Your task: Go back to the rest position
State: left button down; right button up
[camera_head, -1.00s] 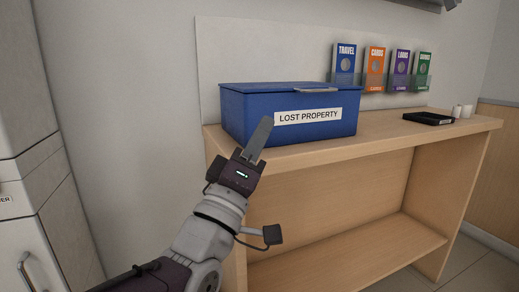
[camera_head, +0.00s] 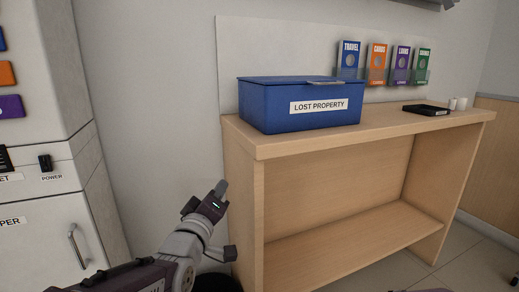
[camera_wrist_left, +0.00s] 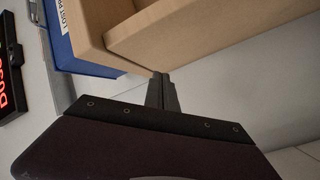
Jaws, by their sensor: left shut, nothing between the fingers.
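My left gripper (camera_head: 221,188) is shut and empty in the head view. It is in the air left of the wooden counter, lower than its top and apart from it. In the left wrist view its closed fingers (camera_wrist_left: 161,92) point toward the counter's edge. My right gripper is in neither view now.
The blue lost property box (camera_head: 300,105), lid closed, stands on the counter (camera_head: 390,128). A black tray (camera_head: 426,109) and white cups (camera_head: 456,103) are at its right end. Leaflet holders hang behind. A pale cabinet (camera_head: 60,215) with a handle stands at left. Bare wall lies between cabinet and counter.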

pick_arm(q)
jog(key=s+a+f+g+y, duration=0.1)
jog(key=a+f+g, duration=0.15)
jog(key=f, duration=0.45)
jog(key=s+a+f+g+y, duration=0.1)
jog(key=a+f+g, duration=0.15)
jog(key=f, duration=0.45)
jog(key=s+a+f+m+g+y, duration=0.1)
jog(key=s+a+f+m+g, duration=0.15)
jog(key=s+f, duration=0.4)
jog(key=s+a+f+m+g, duration=0.1)
jog(key=s+f+g, duration=0.3)
jog(key=f, duration=0.5)
jog(key=s+f+m+g, duration=0.2)
jog(key=s+g, duration=0.1)
jog(key=s, duration=0.3)
jog(key=s+f+m+g, duration=0.2)
jog(key=s+f+g, duration=0.1)
jog(key=s, duration=0.3)
notch_tip(320, 180, up, 38)
jog(key=p, duration=3.8)
jog(key=shift+w+d+r, duration=0.15)
jog(key=shift+w+r, duration=0.05)
jog(key=shift+w, duration=0.15)
jog(key=shift+m, duration=0.25)
